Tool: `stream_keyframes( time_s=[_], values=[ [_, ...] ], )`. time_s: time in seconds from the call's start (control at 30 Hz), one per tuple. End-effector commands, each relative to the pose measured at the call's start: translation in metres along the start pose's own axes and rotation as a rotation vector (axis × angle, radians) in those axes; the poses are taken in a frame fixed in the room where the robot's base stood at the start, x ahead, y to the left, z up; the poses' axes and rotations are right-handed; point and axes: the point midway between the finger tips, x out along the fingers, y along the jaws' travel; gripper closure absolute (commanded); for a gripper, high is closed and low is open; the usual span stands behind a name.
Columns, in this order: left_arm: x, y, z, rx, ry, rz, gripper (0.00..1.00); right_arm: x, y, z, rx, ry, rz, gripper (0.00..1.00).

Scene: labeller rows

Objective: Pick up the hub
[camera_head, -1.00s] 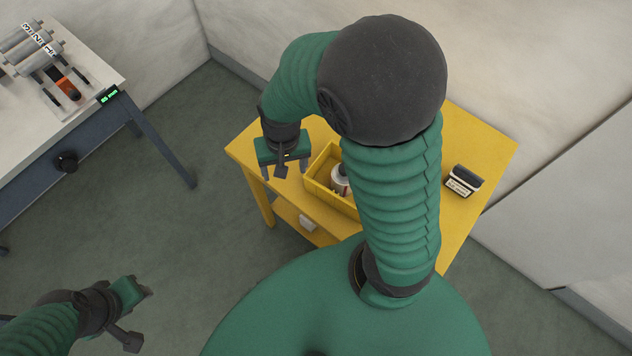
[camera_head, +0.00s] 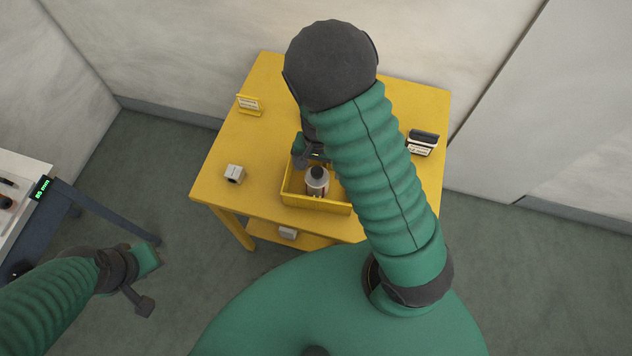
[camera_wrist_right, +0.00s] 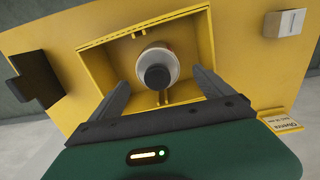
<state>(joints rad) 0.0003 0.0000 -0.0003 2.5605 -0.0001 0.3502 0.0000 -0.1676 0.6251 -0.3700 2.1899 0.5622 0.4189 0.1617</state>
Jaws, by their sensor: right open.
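A round, pale grey-white piece with a dark cap (camera_head: 317,184), which I take to be the hub, stands in a yellow tray (camera_head: 316,206) on the yellow table. My right gripper (camera_head: 309,160) is over the tray's far side, close to it. In the right wrist view the piece (camera_wrist_right: 157,70) shows between and beyond the two spread fingers of the right gripper (camera_wrist_right: 161,80), with nothing held. Whether the fingers reach down beside it I cannot tell. My left gripper (camera_head: 152,262) is low at the left, away from the table; its fingers are unclear.
A small white box (camera_head: 235,173) sits on the yellow table (camera_head: 229,143) left of the tray. A label stand (camera_head: 249,104) is at the back left. A dark-and-white item (camera_head: 422,142) lies right of my arm. A pale bench (camera_head: 20,185) is at far left.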

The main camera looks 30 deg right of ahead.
Motion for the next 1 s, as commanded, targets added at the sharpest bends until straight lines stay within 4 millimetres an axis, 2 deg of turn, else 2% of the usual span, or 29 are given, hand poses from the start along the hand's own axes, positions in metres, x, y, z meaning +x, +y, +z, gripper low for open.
stream_keyframes(
  time_s=[0.17,0.3,0.4,0.63,1.0],
  values=[
    [0.002,0.000,0.000,0.001,0.001,0.000,0.64,0.019,-0.002,0.006,-0.001,0.002,0.006,0.09],
    [0.004,0.000,0.001,0.001,0.001,0.000,0.64,0.046,-0.001,0.013,-0.001,0.003,0.008,0.09],
    [0.006,0.000,0.001,0.001,0.001,0.000,0.64,0.057,-0.002,0.013,-0.001,0.005,0.007,0.09],
    [0.005,0.000,0.001,0.000,0.001,0.000,0.64,0.059,-0.001,0.011,-0.001,0.005,0.002,0.09],
    [0.005,0.000,0.001,0.001,0.001,0.000,0.64,0.059,-0.001,0.011,-0.002,0.004,0.003,0.56]
  ],
)
